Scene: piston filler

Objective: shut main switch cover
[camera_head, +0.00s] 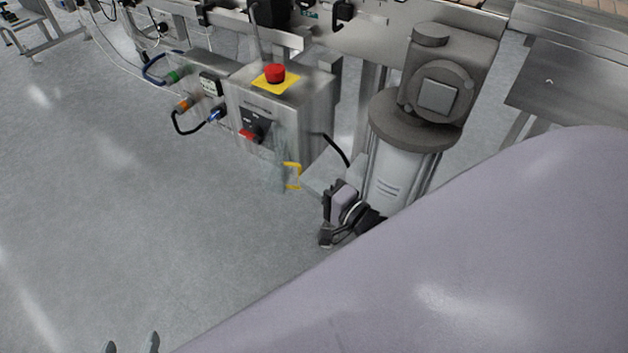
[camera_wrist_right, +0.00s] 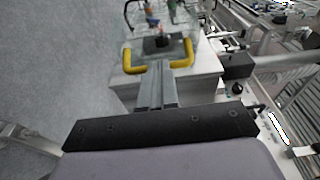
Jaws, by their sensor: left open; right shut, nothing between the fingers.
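The main switch, a black rotary switch with a red handle (camera_head: 251,132), is on the front of the steel control box (camera_head: 300,112). A clear, see-through main switch cover (camera_head: 280,165) stands out from the box front, swung open, with a yellow edge piece (camera_head: 292,164). In the right wrist view the yellow piece (camera_wrist_right: 131,66) is U-shaped. My right gripper (camera_wrist_right: 158,72) is shut and empty, its fingertips at the middle of the yellow piece; I cannot tell whether they touch. My left gripper (camera_head: 131,346) is open at the bottom edge, far from the box.
A red emergency button (camera_head: 275,73) on a yellow plate tops the box. Cables and plugs (camera_head: 186,104) stick out at its left. A grey motor on a cylinder (camera_head: 400,170) stands close to the right. My right arm fills the lower right. The floor at left is clear.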

